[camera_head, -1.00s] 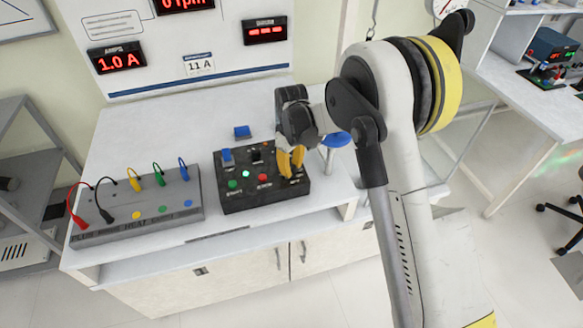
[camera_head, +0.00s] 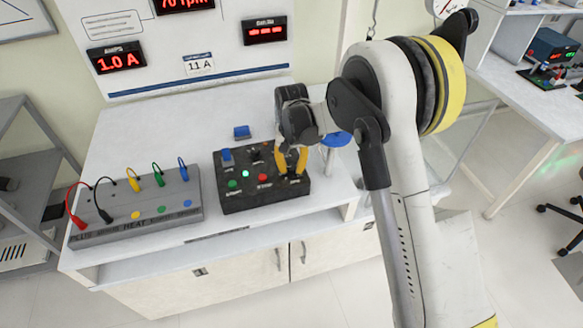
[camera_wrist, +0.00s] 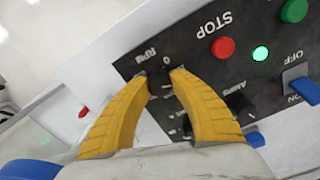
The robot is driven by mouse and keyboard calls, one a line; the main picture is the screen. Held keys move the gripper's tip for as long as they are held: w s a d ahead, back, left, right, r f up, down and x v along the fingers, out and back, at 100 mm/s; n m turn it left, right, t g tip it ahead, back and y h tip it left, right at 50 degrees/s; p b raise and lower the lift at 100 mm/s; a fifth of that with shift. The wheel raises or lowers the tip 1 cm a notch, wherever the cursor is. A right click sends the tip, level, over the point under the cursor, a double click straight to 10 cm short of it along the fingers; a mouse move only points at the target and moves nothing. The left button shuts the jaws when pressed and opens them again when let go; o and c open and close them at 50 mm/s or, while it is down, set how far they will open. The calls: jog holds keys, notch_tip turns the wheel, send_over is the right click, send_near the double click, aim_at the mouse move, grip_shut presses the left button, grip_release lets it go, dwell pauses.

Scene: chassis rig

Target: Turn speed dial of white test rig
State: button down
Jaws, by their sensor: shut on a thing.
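The black control box (camera_head: 240,203) of the test rig lies on the white bench. Its speed dial (camera_wrist: 158,84), a small black knob labelled RPM with a 0 mark beside it, shows between my fingertips in the wrist view. My gripper (camera_head: 291,171) points down at the right part of the box, its two yellow fingers on opposite sides of the dial. In the head view the fingers largely hide the dial. The rpm display (camera_head: 184,4) at the top is cut off and appears to read 70 rpm.
On the box are a red STOP button (camera_wrist: 223,47), a lit green lamp (camera_wrist: 260,53), a green button (camera_wrist: 293,11), an AMPS knob (camera_wrist: 241,106) and a blue switch (camera_wrist: 303,90). A grey terminal box (camera_head: 140,205) with coloured plugs stands to the left.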

aim_at(292, 167)
jog(key=m, duration=0.4)
jog(key=shift+m, duration=0.4)
dwell(0.4)
jog(key=c, duration=1.1)
grip_release()
jog(key=shift+r, duration=0.1)
notch_tip(292, 167, up, 12)
jog(key=shift+f, duration=0.1)
